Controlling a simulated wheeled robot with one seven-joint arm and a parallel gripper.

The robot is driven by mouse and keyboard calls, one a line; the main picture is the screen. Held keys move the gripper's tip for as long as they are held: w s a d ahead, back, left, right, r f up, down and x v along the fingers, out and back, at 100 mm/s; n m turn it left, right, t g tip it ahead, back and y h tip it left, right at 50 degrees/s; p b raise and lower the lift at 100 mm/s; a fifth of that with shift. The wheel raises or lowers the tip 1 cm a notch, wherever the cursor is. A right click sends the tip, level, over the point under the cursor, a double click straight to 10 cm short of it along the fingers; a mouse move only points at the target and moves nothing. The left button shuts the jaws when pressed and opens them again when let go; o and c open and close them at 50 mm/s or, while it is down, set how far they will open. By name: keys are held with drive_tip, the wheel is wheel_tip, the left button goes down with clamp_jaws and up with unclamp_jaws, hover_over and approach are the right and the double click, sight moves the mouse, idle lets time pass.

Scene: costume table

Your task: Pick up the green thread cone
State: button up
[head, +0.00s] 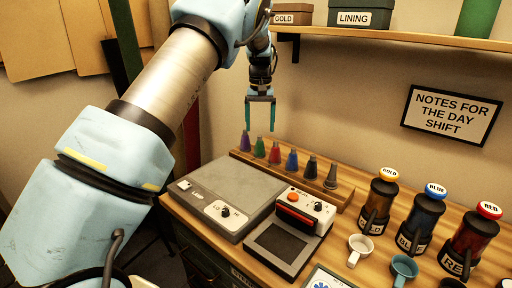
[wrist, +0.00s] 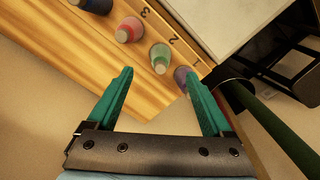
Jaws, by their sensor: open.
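The green thread cone (head: 260,148) stands upright in a wooden rack (head: 345,189), second from the left, between a purple cone (head: 245,141) and a red cone (head: 275,154). In the wrist view the green cone (wrist: 159,52) shows just beyond the gap between my fingertips, beside the number 2 on the rack. My gripper (head: 260,130) is open and empty, with its teal fingers pointing down above the left end of the rack. In the wrist view, the right fingertip of my gripper (wrist: 158,76) partly overlaps the purple cone (wrist: 182,77).
A blue cone (head: 292,160) and darker cones stand further right in the rack. A grey scale-like device (head: 222,190) and a sealer-like device (head: 295,228) sit in front. Labelled jars (head: 422,215) and cups stand right. A shelf (head: 400,36) hangs above.

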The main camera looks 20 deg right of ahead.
sight(260, 141)
drive_tip(key=shift+w+f+p, duration=0.15)
drive_tip(key=shift+f+p, duration=1.3)
drive_tip(key=shift+f, duration=2.8)
drive_tip(key=shift+c, duration=0.3)
clamp_jaws()
